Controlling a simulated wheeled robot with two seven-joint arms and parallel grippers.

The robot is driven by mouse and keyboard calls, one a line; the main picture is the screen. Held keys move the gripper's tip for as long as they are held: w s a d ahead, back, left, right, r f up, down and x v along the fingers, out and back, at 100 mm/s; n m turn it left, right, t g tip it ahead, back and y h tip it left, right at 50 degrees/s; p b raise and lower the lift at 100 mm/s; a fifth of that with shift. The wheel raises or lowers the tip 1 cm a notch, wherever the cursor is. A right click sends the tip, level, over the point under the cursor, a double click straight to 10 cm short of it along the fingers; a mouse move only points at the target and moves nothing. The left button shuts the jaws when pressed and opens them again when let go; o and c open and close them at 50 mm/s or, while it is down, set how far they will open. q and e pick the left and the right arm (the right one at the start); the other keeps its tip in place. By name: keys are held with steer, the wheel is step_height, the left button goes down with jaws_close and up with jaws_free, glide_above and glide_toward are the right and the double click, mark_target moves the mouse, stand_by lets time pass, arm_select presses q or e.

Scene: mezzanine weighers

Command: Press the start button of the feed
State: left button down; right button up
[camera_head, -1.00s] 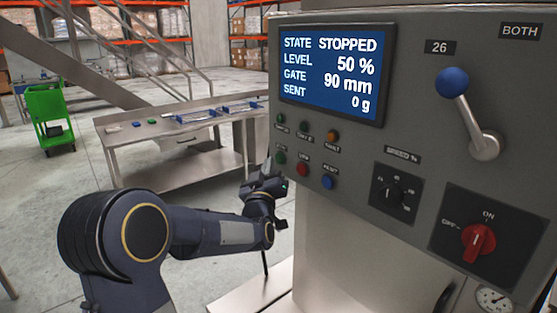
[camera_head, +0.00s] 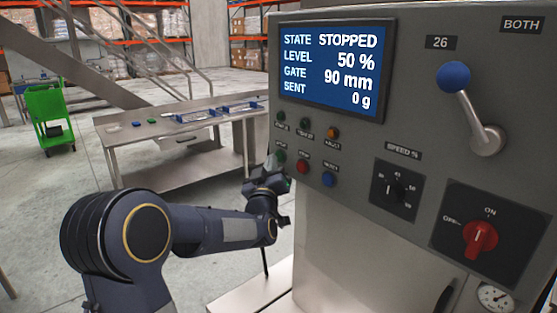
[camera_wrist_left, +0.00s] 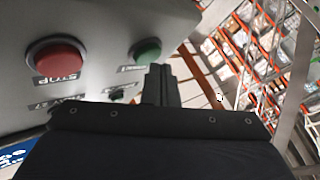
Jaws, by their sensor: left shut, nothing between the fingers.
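The feed's control panel (camera_head: 410,150) fills the right of the head view. Its screen (camera_head: 331,68) reads STATE STOPPED, LEVEL 50 %, GATE 90 mm, SENT 0 g. The green start button (camera_head: 280,156) is at the left of the lower button row, beside the red stop button (camera_head: 303,166). My left gripper (camera_head: 274,163) is shut and empty, close to the green button at the panel's left edge. In the left wrist view, the shut fingers (camera_wrist_left: 160,72) point up beside the green button (camera_wrist_left: 146,50); contact cannot be told. The red button (camera_wrist_left: 57,55) is further left. My right gripper is not in view.
A blue reset button (camera_head: 329,180) is right of the red one, with small lamps above the row. The panel also has a speed dial (camera_head: 394,192), a red ON/OFF switch (camera_head: 480,238) and a blue-knobbed lever (camera_head: 453,76). A steel table (camera_head: 175,150) stands behind.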

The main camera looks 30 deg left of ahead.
arm_select(q)
steer(key=shift+w+d, duration=0.15)
steer(key=shift+w, duration=0.3)
stand_by(0.7)
steer(key=shift+s+b, duration=0.15)
steer(key=shift+b, duration=0.2)
steer(key=shift+s+a+b, duration=0.2)
steer(key=shift+s+b, duration=0.3)
steer(key=shift+s, duration=0.15)
steer(key=s+b, duration=0.1)
steer(key=s, duration=0.1)
steer(key=s+a+b, duration=0.1)
steer(key=s, duration=0.1)
steer(key=shift+s+a+b, duration=0.2)
steer(key=shift+s+b, duration=0.2)
